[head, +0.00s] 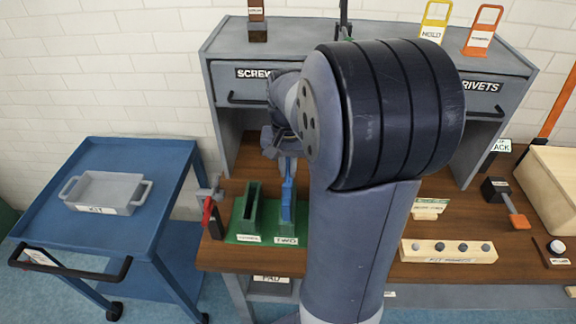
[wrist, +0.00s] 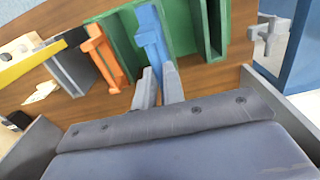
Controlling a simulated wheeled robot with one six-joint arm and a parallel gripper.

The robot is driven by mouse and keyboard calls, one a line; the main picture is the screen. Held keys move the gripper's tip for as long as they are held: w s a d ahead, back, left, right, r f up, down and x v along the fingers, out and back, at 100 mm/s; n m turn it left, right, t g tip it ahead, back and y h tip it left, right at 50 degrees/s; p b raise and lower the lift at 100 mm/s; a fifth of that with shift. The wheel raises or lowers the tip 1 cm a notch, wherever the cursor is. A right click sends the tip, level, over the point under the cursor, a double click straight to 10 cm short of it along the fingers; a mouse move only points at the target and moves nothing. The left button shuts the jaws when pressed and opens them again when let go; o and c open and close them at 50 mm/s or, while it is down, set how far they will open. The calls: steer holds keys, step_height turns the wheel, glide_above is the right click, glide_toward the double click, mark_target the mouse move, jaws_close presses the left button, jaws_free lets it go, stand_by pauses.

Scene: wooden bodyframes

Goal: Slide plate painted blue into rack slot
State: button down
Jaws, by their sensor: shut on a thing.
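The blue plate (head: 288,192) stands upright at the right part of the green rack (head: 243,238). My gripper (head: 283,150) is above it, shut on its upper end. In the wrist view the blue plate (wrist: 150,35) runs up from between my fingertips (wrist: 158,76). The green rack (wrist: 178,25) shows there on both sides of the plate. A walled slot (head: 251,202) stands left of the plate in the head view and looks empty. How deep the plate sits cannot be told; my arm hides the area to its right.
A red-handled clamp (head: 209,212) stands left of the rack. An orange piece (wrist: 104,58) is close beside the rack in the wrist view. A drawer cabinet (head: 240,70) rises behind. A blue cart (head: 100,235) with a grey tray (head: 108,188) stands left.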

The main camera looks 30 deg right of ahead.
steer(key=shift+f+b, duration=2.2)
steer(key=shift+f, duration=1.1)
steer(key=c, duration=1.4)
jaws_free()
steer(key=shift+c, duration=0.2)
step_height(320, 180, up, 11)
steer(key=shift+f, duration=0.1)
steer(key=shift+f, duration=0.1)
step_height(320, 180, down, 10)
steer(key=shift+f, duration=0.25)
steer(key=shift+r+p, duration=0.4)
steer(key=shift+r, duration=0.05)
steer(key=shift+f, duration=0.1)
